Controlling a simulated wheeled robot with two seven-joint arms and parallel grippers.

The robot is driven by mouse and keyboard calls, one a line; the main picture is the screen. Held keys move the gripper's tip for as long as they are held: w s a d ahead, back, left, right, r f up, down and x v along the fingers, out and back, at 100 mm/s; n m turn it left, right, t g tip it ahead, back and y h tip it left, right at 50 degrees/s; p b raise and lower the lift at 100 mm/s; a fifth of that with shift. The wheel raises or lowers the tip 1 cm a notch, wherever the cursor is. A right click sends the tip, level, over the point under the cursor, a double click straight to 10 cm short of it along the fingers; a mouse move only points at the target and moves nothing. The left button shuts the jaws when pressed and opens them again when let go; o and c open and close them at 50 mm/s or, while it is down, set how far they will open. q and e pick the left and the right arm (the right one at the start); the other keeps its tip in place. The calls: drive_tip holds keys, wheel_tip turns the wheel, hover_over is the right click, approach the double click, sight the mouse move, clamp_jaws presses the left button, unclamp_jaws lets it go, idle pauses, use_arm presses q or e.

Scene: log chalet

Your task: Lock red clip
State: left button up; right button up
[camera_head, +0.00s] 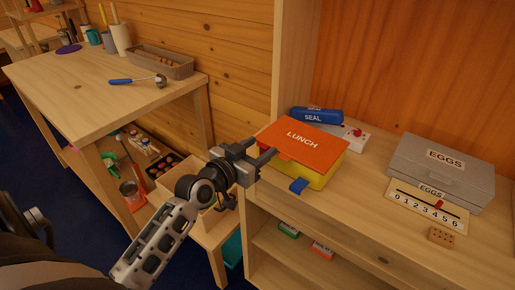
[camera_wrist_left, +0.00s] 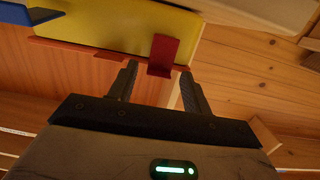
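The lunch box has an orange lid (camera_head: 302,137) marked LUNCH, which lies closed on a yellow body (camera_head: 323,174). In the left wrist view, the red clip (camera_wrist_left: 163,54) is on the yellow side (camera_wrist_left: 110,22) and reaches the lid's edge. I cannot tell whether it is latched. My right gripper is not in view.
Behind the box are a blue SEAL case (camera_head: 316,115) and a white panel (camera_head: 352,135). To the right stand a grey EGGS box (camera_head: 440,170) and a number slider board (camera_head: 425,206). A side table (camera_head: 95,85) with a ladle (camera_head: 140,80) stands left. Shelf space before the box is clear.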

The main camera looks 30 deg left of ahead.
use_arm(q)
drive_tip(key=s+a+r+b, duration=0.1)
drive_tip(key=s+b, duration=0.2)
drive_tip(key=s, duration=1.2)
drive_tip(key=shift+s+a+r, duration=0.3)
drive_tip(key=shift+s+r, duration=0.1)
drive_tip(key=shift+f, duration=0.1)
drive_tip(key=s+d+f+g, duration=0.2)
drive_tip(key=d+f+g, duration=0.1)
drive_tip(key=d+f, duration=0.5)
drive_tip(key=s+d+f+m+g+h, duration=0.1)
drive_tip(key=s+d+f+g, duration=0.1)
drive_tip(key=d+f, duration=0.6)
wheel_tip(320, 180, down, 7)
drive_tip(key=shift+s+d+f+g, duration=0.15)
drive_tip(key=shift+g, duration=0.65)
